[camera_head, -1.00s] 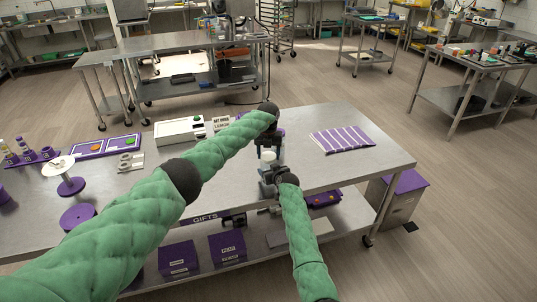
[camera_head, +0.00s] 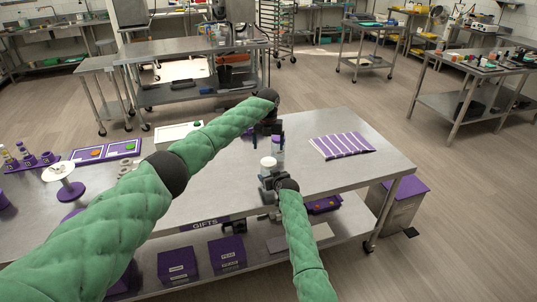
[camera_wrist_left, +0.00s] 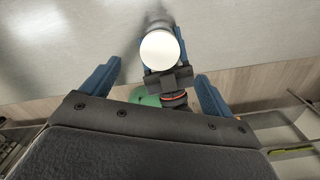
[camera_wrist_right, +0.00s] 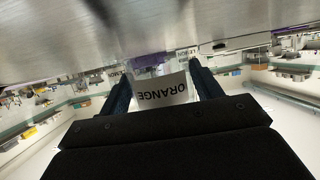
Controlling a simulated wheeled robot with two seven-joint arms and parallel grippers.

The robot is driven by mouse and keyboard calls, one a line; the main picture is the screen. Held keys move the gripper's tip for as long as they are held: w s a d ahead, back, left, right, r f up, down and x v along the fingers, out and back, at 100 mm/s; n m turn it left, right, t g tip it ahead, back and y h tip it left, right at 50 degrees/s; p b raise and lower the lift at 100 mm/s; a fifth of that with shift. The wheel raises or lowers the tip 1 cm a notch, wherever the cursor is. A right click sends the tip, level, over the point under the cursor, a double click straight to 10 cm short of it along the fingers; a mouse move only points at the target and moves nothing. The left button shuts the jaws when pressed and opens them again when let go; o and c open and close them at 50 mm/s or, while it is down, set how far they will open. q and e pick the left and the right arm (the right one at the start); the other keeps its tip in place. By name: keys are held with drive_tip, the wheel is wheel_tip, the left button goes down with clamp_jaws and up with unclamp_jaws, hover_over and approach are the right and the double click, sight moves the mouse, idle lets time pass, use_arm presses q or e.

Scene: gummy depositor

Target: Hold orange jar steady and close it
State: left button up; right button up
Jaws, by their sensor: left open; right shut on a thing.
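The orange jar (camera_wrist_right: 160,92) stands between the fingers of my right gripper (camera_wrist_right: 162,76); its label reads ORANGE upside down in the right wrist view. My right gripper, also in the head view (camera_head: 270,179), is shut on the jar near the table's front edge. A white round lid (camera_head: 268,162) shows on top of the jar; it also shows from above in the left wrist view (camera_wrist_left: 160,50). I cannot tell how tightly it sits. My left gripper (camera_head: 273,143) is open and empty above and beyond the lid; its fingers in the left wrist view (camera_wrist_left: 157,70) are apart from it.
A purple-striped mat (camera_head: 342,143) lies at the right of the steel table (camera_head: 350,180). A white device (camera_head: 178,131), a purple tray (camera_head: 106,149) and a white-topped stand (camera_head: 60,171) are on the left. My left arm crosses the table.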

use_arm(q)
drive_tip(key=shift+r, duration=2.05)
use_arm(e)
drive_tip(key=o, duration=2)
drive_tip(key=shift+c, duration=0.2)
use_arm(q)
drive_tip(key=shift+f, duration=0.1)
use_arm(e)
drive_tip(key=shift+s+d+r+b, duration=0.15)
drive_tip(key=shift+s+d+b, duration=0.15)
drive_tip(key=shift+s, duration=0.3)
drive_tip(key=b+v, duration=0.1)
drive_tip(key=v, duration=0.4)
drive_tip(key=shift+b, duration=0.3)
use_arm(q)
drive_tip(key=shift+f, duration=1.15)
use_arm(e)
drive_tip(key=shift+s+d+r, duration=0.2)
drive_tip(key=shift+s+r, duration=0.2)
drive_tip(key=shift+s, duration=0.15)
use_arm(q)
drive_tip(key=shift+d, duration=0.1)
